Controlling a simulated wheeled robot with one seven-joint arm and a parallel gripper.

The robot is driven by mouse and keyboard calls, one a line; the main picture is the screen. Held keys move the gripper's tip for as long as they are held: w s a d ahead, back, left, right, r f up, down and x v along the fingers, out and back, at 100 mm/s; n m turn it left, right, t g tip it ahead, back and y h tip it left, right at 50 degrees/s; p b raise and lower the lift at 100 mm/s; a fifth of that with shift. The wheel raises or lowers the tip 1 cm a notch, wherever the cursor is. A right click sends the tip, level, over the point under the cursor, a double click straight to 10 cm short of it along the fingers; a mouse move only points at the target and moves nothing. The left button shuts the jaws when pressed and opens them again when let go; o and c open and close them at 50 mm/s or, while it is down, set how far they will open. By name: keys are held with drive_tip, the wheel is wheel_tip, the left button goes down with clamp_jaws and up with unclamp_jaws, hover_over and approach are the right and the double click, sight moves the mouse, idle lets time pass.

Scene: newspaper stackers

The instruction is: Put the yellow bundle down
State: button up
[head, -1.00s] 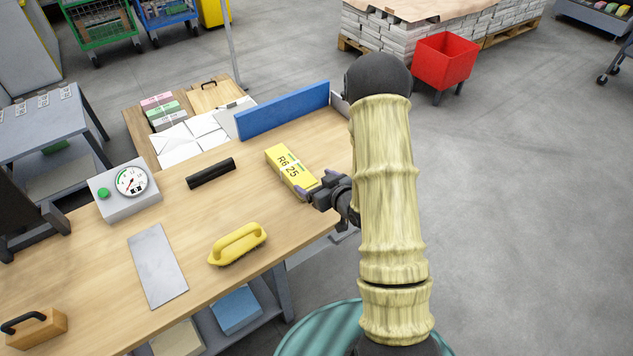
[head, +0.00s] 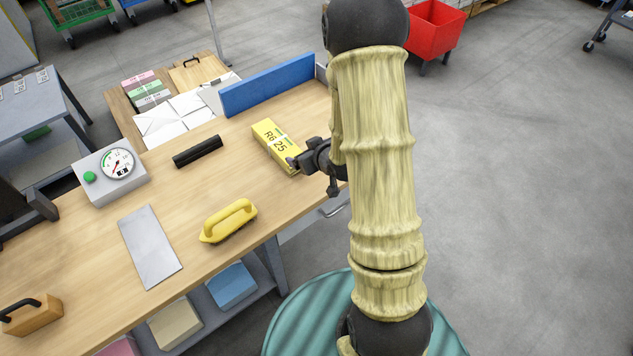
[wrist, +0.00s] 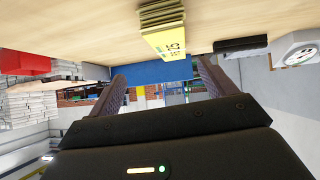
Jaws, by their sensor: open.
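The yellow bundle (head: 270,140), marked "R6 25", lies flat on the wooden table (head: 190,215) near its right edge, in front of the blue upright board (head: 268,84). My gripper (head: 294,163) is open at the bundle's near right end in the head view; whether a finger still touches it I cannot tell. In the wrist view the bundle (wrist: 163,28) shows its layered end, beyond and between the two spread fingers (wrist: 162,80), with nothing gripped.
Pink, green and white bundles (head: 147,91) lie beyond the table. A red bin (head: 431,32) stands on the floor.

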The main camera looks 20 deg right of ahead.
drive_tip(key=s+a+r+m+g+h, duration=0.1)
drive_tip(key=s+r+g, duration=0.3)
drive_tip(key=s, duration=0.5)
drive_tip(key=s+a+r+m+g, duration=0.2)
drive_tip(key=s+r, duration=0.3)
drive_tip(key=s, duration=0.4)
drive_tip(key=shift+a+r+g+h, duration=0.4)
drive_tip(key=shift+a+g, duration=0.1)
drive_tip(key=shift+g, duration=0.4)
drive_tip(key=shift+o, duration=0.5)
drive_tip(key=shift+s, duration=0.1)
